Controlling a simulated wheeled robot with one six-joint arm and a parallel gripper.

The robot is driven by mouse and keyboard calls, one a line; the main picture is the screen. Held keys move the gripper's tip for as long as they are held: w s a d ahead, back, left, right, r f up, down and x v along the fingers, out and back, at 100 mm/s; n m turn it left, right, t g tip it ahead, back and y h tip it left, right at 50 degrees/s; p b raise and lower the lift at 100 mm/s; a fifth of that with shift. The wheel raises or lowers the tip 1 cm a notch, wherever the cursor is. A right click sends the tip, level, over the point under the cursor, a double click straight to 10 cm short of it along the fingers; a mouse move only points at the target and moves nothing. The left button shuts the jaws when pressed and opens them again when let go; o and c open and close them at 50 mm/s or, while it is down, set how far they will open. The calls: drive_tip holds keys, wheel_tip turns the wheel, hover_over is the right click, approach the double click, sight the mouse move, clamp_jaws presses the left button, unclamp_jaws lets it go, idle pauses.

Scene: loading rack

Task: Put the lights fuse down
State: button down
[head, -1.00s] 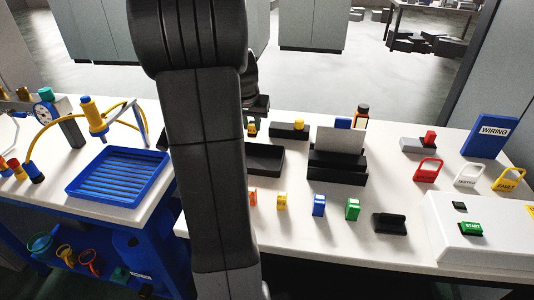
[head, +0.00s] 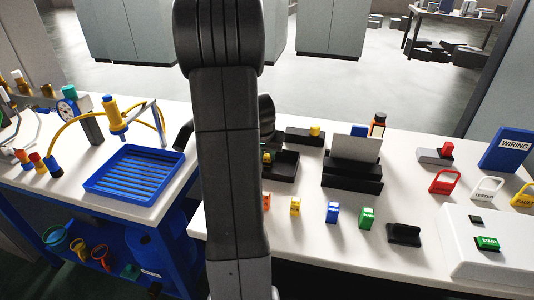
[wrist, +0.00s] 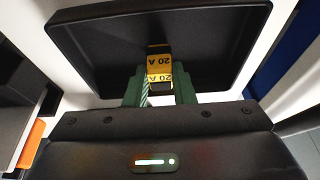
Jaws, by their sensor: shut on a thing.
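A yellow and black fuse marked 20 A (wrist: 158,66) is between the green fingertips of my gripper (wrist: 158,88) in the wrist view. My gripper is shut on it. The fuse is over the black tray (wrist: 85,38), inside its rim as seen from the wrist; whether it touches the tray floor I cannot tell. In the head view the tray (head: 287,172) is partly hidden by my arm, and the fuse shows small (head: 267,157) at its left part. No label on the fuse reads "lights".
Several small fuses stand in front of the tray: orange, yellow (head: 295,207), blue (head: 332,213) and green (head: 366,218). A black holder with a grey card (head: 356,148) is right of the tray. A blue ribbed tray (head: 135,172) lies left.

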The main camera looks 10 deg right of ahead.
drive_tip(key=c, duration=1.2)
unclamp_jaws()
drive_tip(key=shift+f, duration=0.15)
drive_tip(key=shift+c, duration=0.2)
drive_tip(key=shift+r, duration=0.65)
drive_tip(key=v, duration=1.1)
drive_tip(key=shift+s, duration=0.2)
